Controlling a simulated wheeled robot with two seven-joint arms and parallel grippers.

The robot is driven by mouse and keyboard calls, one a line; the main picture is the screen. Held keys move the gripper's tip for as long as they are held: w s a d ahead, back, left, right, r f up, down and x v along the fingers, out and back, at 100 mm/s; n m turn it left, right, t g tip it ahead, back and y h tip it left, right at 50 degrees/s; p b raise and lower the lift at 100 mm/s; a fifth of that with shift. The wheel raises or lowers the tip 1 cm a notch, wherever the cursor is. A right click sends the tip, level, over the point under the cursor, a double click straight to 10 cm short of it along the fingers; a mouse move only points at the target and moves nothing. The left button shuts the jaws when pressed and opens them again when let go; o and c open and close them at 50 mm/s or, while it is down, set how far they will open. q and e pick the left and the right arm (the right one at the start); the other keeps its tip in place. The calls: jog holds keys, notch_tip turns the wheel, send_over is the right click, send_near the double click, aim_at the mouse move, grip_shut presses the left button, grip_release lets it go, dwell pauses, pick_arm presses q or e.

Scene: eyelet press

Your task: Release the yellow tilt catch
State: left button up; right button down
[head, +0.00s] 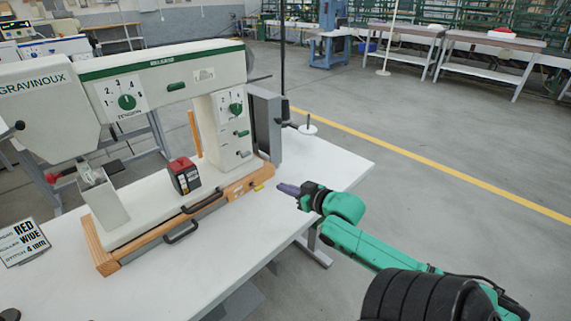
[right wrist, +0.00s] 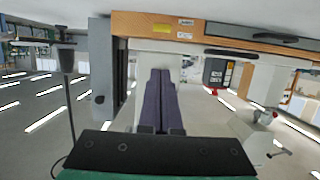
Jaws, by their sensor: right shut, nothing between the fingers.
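The yellow tilt catch (head: 259,187) is a small yellow piece on the front of the machine's wooden base (head: 243,183), near its right end. It also shows as a yellow patch in the right wrist view (right wrist: 161,28). My right gripper (head: 280,187) is just right of the catch in the head view, with a small gap between them. Its dark purple fingers are shut together and empty, and in the right wrist view (right wrist: 160,74) they point toward the wooden base. My left gripper is in neither view.
The white and green machine (head: 165,75) stands on a white table (head: 190,268). Dark handles (head: 181,233) stick out from the wooden base's front. A red-topped black box (head: 184,176) sits on the machine bed. A sign (head: 22,243) stands at the left. The table's front right is clear.

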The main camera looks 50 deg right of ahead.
jog(key=shift+w, duration=0.2)
jog(key=shift+g, duration=0.6)
jog(key=w, duration=0.2)
jog(key=w+r+b, duration=0.1)
jog(key=w, duration=0.2)
jog(key=shift+w+d, duration=0.15)
jog(key=shift+r, duration=0.1)
